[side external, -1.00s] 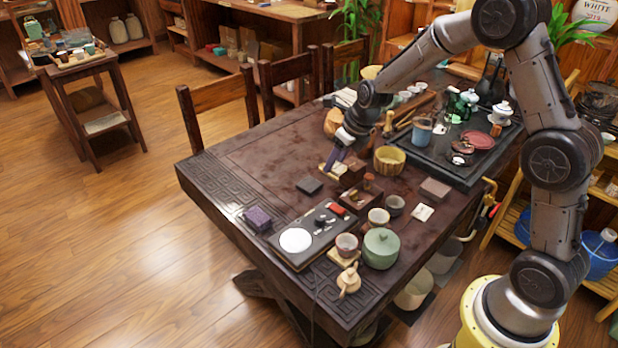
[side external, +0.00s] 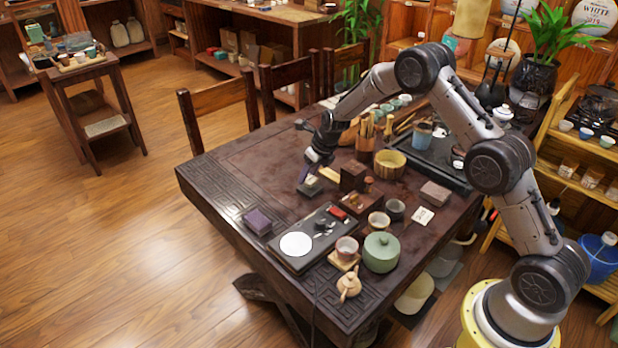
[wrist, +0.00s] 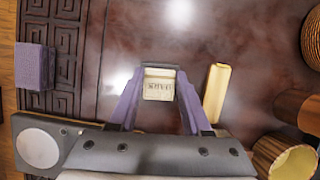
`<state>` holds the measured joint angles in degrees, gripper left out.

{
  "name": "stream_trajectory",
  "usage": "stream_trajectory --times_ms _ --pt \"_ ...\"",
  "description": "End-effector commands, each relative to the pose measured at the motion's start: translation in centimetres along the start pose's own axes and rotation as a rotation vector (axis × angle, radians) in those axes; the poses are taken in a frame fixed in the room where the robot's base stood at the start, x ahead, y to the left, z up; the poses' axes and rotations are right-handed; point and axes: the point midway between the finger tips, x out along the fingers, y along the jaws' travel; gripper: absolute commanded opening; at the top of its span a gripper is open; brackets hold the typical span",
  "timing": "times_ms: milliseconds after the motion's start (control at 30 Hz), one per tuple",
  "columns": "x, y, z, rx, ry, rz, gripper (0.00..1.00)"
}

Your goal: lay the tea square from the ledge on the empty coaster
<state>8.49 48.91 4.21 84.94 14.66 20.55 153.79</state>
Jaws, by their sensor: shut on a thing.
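A pale tea square (wrist: 158,88) with dark lettering sits between the purple fingers of my gripper (wrist: 158,82), which is shut on it. A dark coaster (wrist: 160,68) shows as a rim around the square in the wrist view. In the side view my gripper (side external: 309,182) is low over the coaster (side external: 307,191), fingers pointing down. Whether the square touches the coaster or hangs just above it, I cannot tell. The ledge (wrist: 216,92), a pale wooden strip, lies to the right with nothing on it; it also shows in the side view (side external: 329,174).
A purple box (side external: 257,221) stands at the table's left edge. A black tray with a white disc (side external: 296,244) lies in front of the coaster. The tabletop behind and left is clear.

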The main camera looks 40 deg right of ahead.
Motion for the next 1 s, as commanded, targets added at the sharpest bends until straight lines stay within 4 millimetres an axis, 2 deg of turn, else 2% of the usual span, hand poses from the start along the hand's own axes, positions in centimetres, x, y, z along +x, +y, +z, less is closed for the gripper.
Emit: stream_trajectory --times_ms 100,500,533,667,1000 --pt "1.4 0.0 -0.6 0.001 0.002 0.001 0.00" --pt "1.8 0.0 -0.8 0.001 0.001 0.000 0.00" --pt "1.7 0.0 -0.8 0.001 0.000 0.000 0.54" --pt "1.7 0.0 -0.8 0.001 0.000 0.000 0.77" --pt "1.5 0.0 -0.7 0.001 0.000 0.000 0.78"
